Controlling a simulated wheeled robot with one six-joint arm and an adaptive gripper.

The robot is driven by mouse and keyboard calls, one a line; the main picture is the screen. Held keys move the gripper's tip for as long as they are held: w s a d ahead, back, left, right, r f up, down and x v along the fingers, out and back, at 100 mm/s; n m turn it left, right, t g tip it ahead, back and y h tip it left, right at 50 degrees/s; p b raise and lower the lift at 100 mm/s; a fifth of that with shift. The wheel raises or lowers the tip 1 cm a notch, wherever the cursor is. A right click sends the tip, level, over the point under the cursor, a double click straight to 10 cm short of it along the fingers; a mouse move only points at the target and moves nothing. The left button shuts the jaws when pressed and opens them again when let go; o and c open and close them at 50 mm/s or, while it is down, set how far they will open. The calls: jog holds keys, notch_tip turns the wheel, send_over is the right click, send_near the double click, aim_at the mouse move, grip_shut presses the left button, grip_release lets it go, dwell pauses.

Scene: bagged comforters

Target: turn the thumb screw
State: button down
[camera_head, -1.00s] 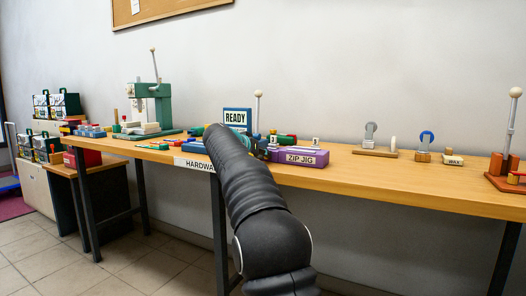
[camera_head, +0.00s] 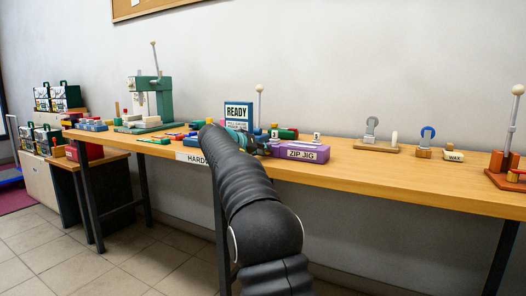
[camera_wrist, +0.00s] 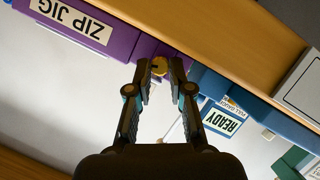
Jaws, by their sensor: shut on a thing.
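The thumb screw shows as a small brass-yellow knob (camera_wrist: 159,66) on the end of the purple zip jig in the wrist view. My gripper (camera_wrist: 160,72) has its two fingertips shut on the sides of this knob. The purple jig body with its "ZIP JIG" label (camera_wrist: 75,22) appears upside down at the upper left there. In the head view the zip jig (camera_head: 301,154) lies on the bench near its front edge. My dark arm reaches to its left end and hides the thumb screw and fingertips.
The wooden bench (camera_head: 400,180) carries a blue "READY" sign (camera_head: 238,112) behind the jig, also seen in the wrist view (camera_wrist: 222,120). A green press (camera_head: 160,100) stands left. A wax block (camera_head: 453,156) and small stands are at right, with clear bench between them.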

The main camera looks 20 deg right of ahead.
jog(key=c, duration=1.1)
grip_release()
jog(key=shift+o, duration=0.2)
jog(key=v, duration=1.2)
jog(key=shift+s, duration=0.15)
